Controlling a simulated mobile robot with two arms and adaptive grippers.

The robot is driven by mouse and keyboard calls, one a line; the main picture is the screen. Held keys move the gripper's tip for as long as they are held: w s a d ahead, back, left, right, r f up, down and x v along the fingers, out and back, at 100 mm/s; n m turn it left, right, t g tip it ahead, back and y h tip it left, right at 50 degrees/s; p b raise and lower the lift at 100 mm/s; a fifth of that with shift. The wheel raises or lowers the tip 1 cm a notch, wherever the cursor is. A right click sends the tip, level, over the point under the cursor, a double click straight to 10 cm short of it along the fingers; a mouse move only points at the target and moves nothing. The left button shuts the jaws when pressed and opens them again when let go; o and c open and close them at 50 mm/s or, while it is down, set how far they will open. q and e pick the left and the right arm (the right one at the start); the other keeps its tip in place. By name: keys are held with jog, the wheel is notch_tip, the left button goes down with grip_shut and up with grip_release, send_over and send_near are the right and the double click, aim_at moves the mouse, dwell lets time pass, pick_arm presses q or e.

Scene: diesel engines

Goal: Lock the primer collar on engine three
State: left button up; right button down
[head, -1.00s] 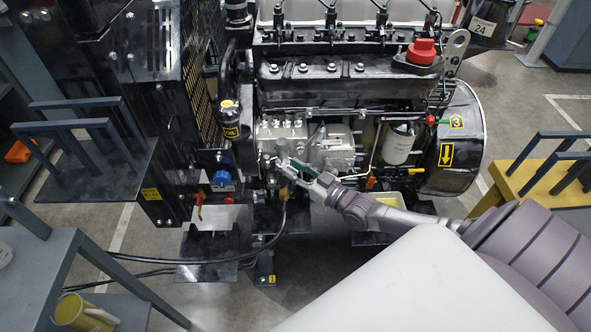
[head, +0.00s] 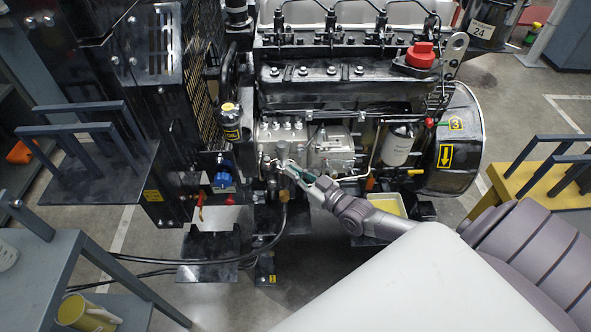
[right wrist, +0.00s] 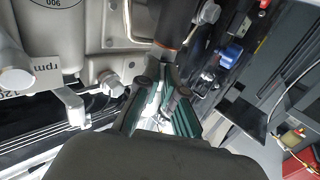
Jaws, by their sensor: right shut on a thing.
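Engine three (head: 330,78) stands ahead, with a yellow "3" tag on its black round housing at the right. My right gripper (head: 284,165) reaches from the right to the small grey primer at the left end of the silver pump (head: 325,150). Its fingertips are closed around a small part there, which I take to be the primer collar; the fingers largely hide it. In the right wrist view the green-padded fingers (right wrist: 163,92) converge at the foot of a dark cylinder. The collar's lock position cannot be read. My left gripper is not in view.
A blue-knobbed fitting (head: 222,180) is left of the gripper. Black hoses (head: 230,259) run below it to the left. A white filter (head: 398,145) and red cap (head: 419,55) are to the right. A grey cart (head: 45,275) stands at lower left.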

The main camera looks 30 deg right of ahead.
aim_at(283, 170)
jog(key=a+m+h+p, duration=0.1)
jog(key=m+h+p, duration=0.1)
jog(key=h, duration=0.1)
jog(key=a+m+h+p, duration=0.1)
jog(key=m+h+p, duration=0.1)
jog(key=h+p, duration=0.1)
jog(key=m+h+p, duration=0.2)
jog(key=h+p, duration=0.1)
jog(key=h, duration=0.1)
jog(key=shift+a, duration=0.4)
jog(key=shift+w+a+m+g+h, duration=0.15)
jog(key=shift+m+g+h, duration=0.2)
jog(key=shift+m+h, duration=0.25)
jog(key=shift+a+m+g+h, duration=0.1)
jog(key=shift+m+g+h, duration=0.25)
jog(key=shift+m+h, duration=0.25)
jog(key=c, duration=1.3)
grip_release()
